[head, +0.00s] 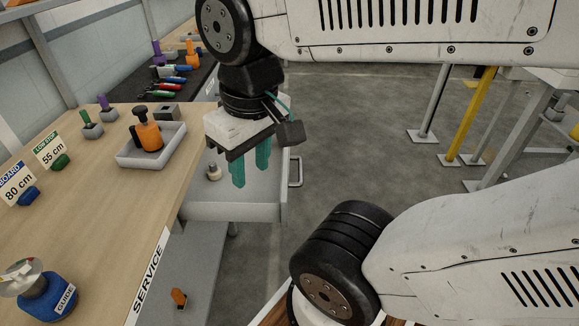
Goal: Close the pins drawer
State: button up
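A grey drawer (235,211) stands pulled out from the right side of the wooden bench. No label naming it as the pins drawer shows. Its light bar handle (297,171) is on the outer front, facing right. A small pale pin-like piece (213,173) sits inside near the bench. My gripper (251,172) points down over the drawer, left of the handle. Its two teal fingers are apart with nothing between them. They hide part of the drawer's inside, and I cannot tell whether the tips are above its rim or within it.
The bench top (85,225) holds a grey tray (125,157) with an orange-and-black tool (148,133), height signs and a blue guide piece (47,296). An orange object (179,298) lies on a lower shelf. Open floor (350,150) lies right of the drawer. Metal and yellow posts stand beyond.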

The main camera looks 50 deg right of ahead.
aim_at(263, 197)
jog(key=k, duration=1.15)
jog(key=z, duration=0.65)
jog(key=i, duration=0.8)
jog(key=z, duration=0.1)
